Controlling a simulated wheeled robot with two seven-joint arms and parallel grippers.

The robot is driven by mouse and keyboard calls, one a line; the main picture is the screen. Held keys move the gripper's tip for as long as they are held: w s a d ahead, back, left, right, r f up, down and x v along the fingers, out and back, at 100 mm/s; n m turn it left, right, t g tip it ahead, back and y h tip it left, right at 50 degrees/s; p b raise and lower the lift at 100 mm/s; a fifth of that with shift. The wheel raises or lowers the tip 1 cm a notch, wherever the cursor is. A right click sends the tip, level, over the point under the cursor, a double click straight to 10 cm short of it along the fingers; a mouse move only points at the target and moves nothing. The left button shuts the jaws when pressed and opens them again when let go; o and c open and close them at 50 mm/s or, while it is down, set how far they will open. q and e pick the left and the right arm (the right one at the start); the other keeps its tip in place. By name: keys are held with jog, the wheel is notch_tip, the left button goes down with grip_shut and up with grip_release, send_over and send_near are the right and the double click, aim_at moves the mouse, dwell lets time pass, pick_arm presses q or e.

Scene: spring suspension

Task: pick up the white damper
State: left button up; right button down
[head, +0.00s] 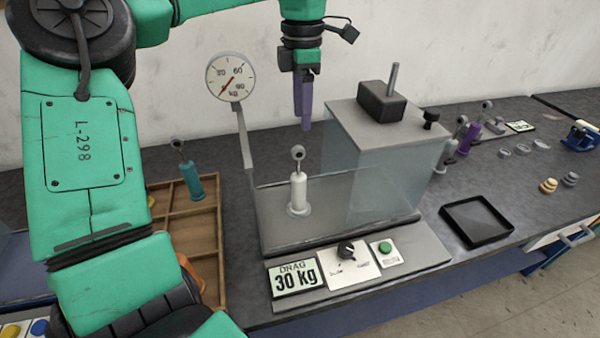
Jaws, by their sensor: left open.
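The white damper (298,190) stands upright on the left part of the grey test stand's base, with a grey ring eye at its top. My left gripper (303,115) points down, above and apart from the damper in the picture. Its purple fingers are seen nearly edge-on and are open, with nothing visible between them. My left arm fills the left side of the view. My right gripper is not in view.
A clear-sided box with a grey lid (375,125) stands right of the damper. A dial gauge (230,78) rises at its left. A teal damper (193,180) stands in the wooden tray (205,245). A black tray (476,222) lies to the right.

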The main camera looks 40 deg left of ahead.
pick_arm(q)
jog(key=p, duration=0.1)
send_over(299, 157)
notch_tip(299, 157, down, 6)
jog(key=r, duration=0.1)
jog(key=f, duration=0.1)
jog(key=f+p, duration=0.1)
jog(key=f, duration=0.1)
jog(key=f+p, duration=0.1)
jog(key=shift+w+a+f, duration=0.3)
jog(key=shift+w+a, duration=0.05)
jog(key=shift+a, duration=0.05)
notch_tip(299, 157, down, 2)
jog(key=shift+s+d+f+p, duration=0.1)
jog(key=shift+s+f+p, duration=0.1)
jog(key=shift+p, duration=0.1)
jog(key=shift+f, duration=0.1)
jog(key=shift+w, duration=0.1)
jog(key=c, duration=0.9)
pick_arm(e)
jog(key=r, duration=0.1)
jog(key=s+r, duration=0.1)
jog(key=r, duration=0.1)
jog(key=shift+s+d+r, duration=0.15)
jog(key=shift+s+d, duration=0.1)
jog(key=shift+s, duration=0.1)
pick_arm(q)
jog(key=shift+w, duration=0.1)
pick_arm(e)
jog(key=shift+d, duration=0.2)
